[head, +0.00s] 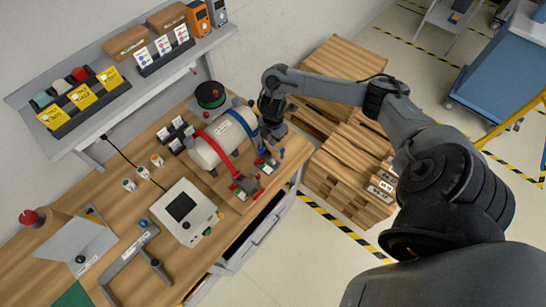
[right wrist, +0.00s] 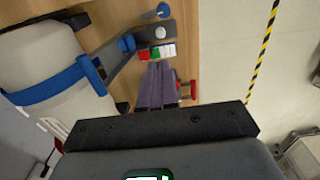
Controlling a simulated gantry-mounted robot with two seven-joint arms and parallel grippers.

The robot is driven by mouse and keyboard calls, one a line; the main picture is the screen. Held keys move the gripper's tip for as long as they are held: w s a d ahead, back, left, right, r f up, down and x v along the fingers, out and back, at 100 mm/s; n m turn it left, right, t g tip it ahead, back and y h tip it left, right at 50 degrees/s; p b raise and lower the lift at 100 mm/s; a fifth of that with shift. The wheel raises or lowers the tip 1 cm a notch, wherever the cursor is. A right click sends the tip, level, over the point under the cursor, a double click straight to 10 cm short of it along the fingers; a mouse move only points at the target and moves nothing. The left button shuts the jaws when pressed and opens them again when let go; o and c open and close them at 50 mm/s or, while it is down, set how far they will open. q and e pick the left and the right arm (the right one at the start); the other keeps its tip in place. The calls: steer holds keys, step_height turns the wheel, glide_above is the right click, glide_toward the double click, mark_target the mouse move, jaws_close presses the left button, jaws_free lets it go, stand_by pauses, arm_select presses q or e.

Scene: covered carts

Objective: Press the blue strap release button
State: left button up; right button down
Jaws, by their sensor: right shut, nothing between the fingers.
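A blue strap (head: 242,124) runs over a white cylinder (head: 216,143) on the wooden bench; the strap also shows in the right wrist view (right wrist: 50,88). It leads to a dark release unit (head: 266,163) at the bench's front edge. In the right wrist view the unit has a pale round button (right wrist: 160,32), a blue lever (right wrist: 163,11) and a red, green and white strip (right wrist: 157,52). My right gripper (head: 271,140) is shut and empty. Its fingertips (right wrist: 156,65) are close beside the strip; contact cannot be told. My left gripper is out of view.
A red strap (head: 219,153) with its own release unit (head: 244,188) lies beside the blue one. A white box with a screen (head: 186,211) stands on the bench. Wooden pallets (head: 345,160) are stacked right of the bench. A shelf (head: 130,82) runs along the wall.

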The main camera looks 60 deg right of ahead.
mark_target(273, 161)
step_height(273, 161, down, 12)
steer(key=shift+s+b, duration=0.1)
steer(key=shift+b, duration=0.3)
steer(key=shift+f, duration=0.5)
